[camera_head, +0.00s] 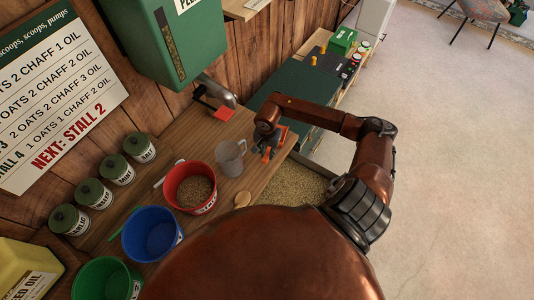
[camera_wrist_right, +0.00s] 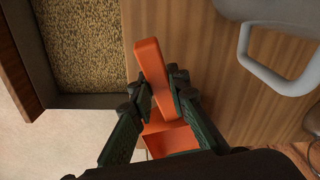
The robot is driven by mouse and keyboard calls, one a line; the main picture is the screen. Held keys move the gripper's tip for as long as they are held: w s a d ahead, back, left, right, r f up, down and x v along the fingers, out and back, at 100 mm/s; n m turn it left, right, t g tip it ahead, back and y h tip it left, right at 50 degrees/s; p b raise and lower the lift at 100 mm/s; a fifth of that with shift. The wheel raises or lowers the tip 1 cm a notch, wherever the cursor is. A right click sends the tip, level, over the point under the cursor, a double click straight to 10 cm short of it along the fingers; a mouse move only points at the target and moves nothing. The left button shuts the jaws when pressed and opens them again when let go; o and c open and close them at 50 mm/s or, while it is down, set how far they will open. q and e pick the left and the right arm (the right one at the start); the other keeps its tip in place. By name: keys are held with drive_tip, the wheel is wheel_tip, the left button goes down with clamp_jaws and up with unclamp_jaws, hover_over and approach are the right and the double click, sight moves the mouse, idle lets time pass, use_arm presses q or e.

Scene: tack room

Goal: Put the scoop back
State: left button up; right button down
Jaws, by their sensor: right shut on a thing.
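My right gripper (camera_head: 266,148) is shut on the orange scoop (camera_head: 270,153), at the counter's right part near the grain bin. In the right wrist view the two fingers (camera_wrist_right: 164,97) pinch the scoop's handle (camera_wrist_right: 151,62), and its boxy bowl (camera_wrist_right: 170,140) lies nearer the camera, partly hidden by the gripper. I cannot tell whether the scoop touches the counter. The open bin of grain (camera_head: 297,184) is beside the counter, and its grain also shows in the right wrist view (camera_wrist_right: 82,42). My left gripper is not in view.
A grey jug (camera_head: 230,158) stands just left of the right gripper. Red (camera_head: 190,188), blue (camera_head: 151,235) and green (camera_head: 105,280) buckets line the counter, with several lidded jars behind.

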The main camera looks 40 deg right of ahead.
drive_tip(key=c, duration=1.8)
unclamp_jaws()
drive_tip(key=shift+o, duration=0.2)
drive_tip(key=shift+r, duration=0.1)
wheel_tip(320, 180, up, 12)
drive_tip(key=shift+s+a, duration=0.15)
wheel_tip(320, 180, up, 8)
drive_tip(key=p, duration=0.3)
